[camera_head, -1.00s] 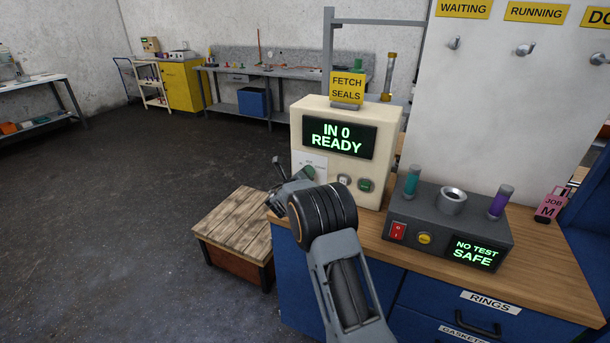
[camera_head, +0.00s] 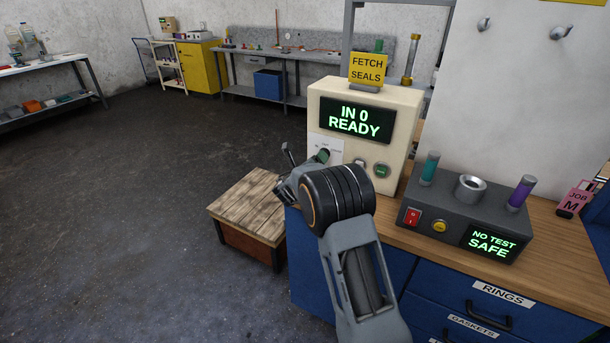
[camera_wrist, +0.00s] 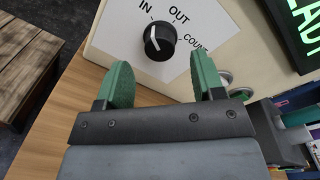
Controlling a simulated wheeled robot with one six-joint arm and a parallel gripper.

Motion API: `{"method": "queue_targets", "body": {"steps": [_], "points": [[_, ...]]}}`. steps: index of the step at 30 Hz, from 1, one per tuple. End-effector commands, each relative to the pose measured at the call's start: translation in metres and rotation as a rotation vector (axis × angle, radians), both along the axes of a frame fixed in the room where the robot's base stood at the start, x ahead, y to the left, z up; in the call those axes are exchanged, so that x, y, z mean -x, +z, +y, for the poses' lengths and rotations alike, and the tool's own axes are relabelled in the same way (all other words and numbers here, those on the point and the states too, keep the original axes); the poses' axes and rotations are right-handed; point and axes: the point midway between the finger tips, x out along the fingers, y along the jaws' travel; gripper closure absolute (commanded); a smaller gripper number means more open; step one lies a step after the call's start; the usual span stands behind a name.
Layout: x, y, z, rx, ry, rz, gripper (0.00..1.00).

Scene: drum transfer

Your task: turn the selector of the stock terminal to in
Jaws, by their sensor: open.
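The cream stock terminal (camera_head: 408,107) stands on the wooden bench top, its screen reading "IN 0 READY". Its selector (camera_wrist: 160,41) is a round black knob on a white plate marked IN, OUT and COUNT. In the wrist view, the knob's white mark lies on its upper left, towards IN. My gripper (camera_wrist: 164,80) is open and empty. Its two green fingers are wide apart, below the knob in the wrist view, with no visible contact. In the head view my wrist hides part of the terminal's lower left front.
Two round buttons (camera_head: 382,170) sit right of the selector on the terminal. A dark tester box (camera_head: 450,215) with vials stands to the right. A wooden-topped crate (camera_head: 248,205) stands on the floor left of the bench. Open floor lies further left.

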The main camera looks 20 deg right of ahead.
Motion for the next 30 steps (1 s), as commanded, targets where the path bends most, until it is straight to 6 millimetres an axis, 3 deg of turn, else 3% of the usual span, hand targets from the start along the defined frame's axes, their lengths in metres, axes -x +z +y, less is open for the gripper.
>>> {"method": "queue_targets", "body": {"steps": [7,15,30], "points": [[0.036,0.001,0.039,0.0,0.004,0.001,0.38],[0.061,0.002,0.065,0.0,0.002,0.001,0.38],[0.07,0.003,0.073,0.001,0.0,0.001,0.38]]}}
